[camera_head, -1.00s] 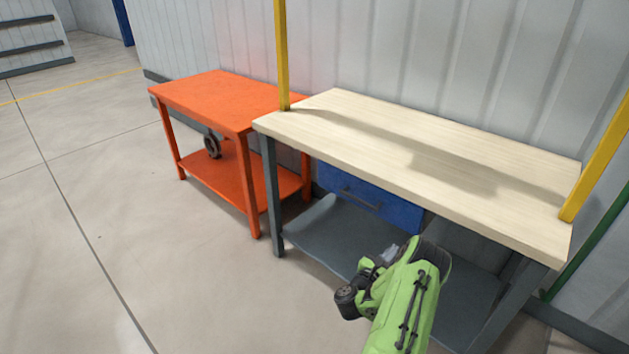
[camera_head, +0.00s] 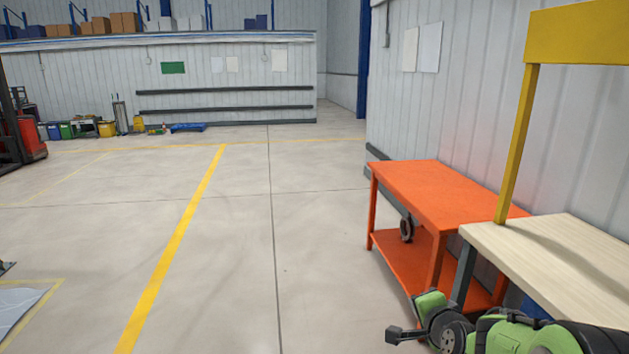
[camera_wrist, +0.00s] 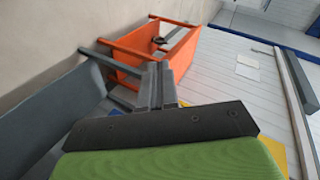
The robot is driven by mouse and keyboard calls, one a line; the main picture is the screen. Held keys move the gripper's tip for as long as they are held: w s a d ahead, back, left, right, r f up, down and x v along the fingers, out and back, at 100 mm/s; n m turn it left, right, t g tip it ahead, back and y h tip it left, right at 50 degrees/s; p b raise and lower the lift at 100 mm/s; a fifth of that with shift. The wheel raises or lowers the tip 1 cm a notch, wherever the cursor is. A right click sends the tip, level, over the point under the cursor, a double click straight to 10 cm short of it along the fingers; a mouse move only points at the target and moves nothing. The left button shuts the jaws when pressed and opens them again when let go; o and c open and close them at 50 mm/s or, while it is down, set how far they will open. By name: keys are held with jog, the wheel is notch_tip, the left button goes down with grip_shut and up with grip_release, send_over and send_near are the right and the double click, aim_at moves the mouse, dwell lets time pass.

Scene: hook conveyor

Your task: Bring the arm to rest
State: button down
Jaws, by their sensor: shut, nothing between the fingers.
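My green arm (camera_head: 510,335) shows at the lower right of the head view, in front of the wooden workbench (camera_head: 560,255). My gripper (camera_head: 393,335) sticks out to the left at its end, over the floor in front of the orange table (camera_head: 430,190). In the wrist view my gripper (camera_wrist: 160,70) has its two grey fingers together with nothing between them. The wrist view shows the orange table (camera_wrist: 180,60) just beyond the fingers, lying tilted in the picture. I cannot tell the exact gap between gripper and table.
A dark ring-shaped part (camera_head: 406,229) sits on the orange table's lower shelf. A yellow post (camera_head: 517,140) rises from the workbench. The floor (camera_head: 240,230) to the left is wide and clear, with a yellow line (camera_head: 180,240). A red forklift (camera_head: 25,135) stands far left.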

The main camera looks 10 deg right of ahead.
jog(key=s+a+r+n+g+p, duration=0.1)
jog(key=s+a+r+n+g, duration=0.15)
jog(key=s+a+n, duration=0.4)
jog(key=s+a+r+n+g+p, duration=0.15)
jog(key=s+a+r+n, duration=0.25)
jog(key=s, duration=0.5)
jog(key=s+a+n+g, duration=0.1)
jog(key=s+n, duration=0.1)
jog(key=s, duration=0.5)
jog(key=s+a+n+g+y, duration=0.1)
jog(key=s+n+g, duration=0.1)
jog(key=s, duration=0.4)
jog(key=shift+s+f+n, duration=0.2)
jog(key=shift+s+n, duration=0.15)
jog(key=shift+n, duration=0.1)
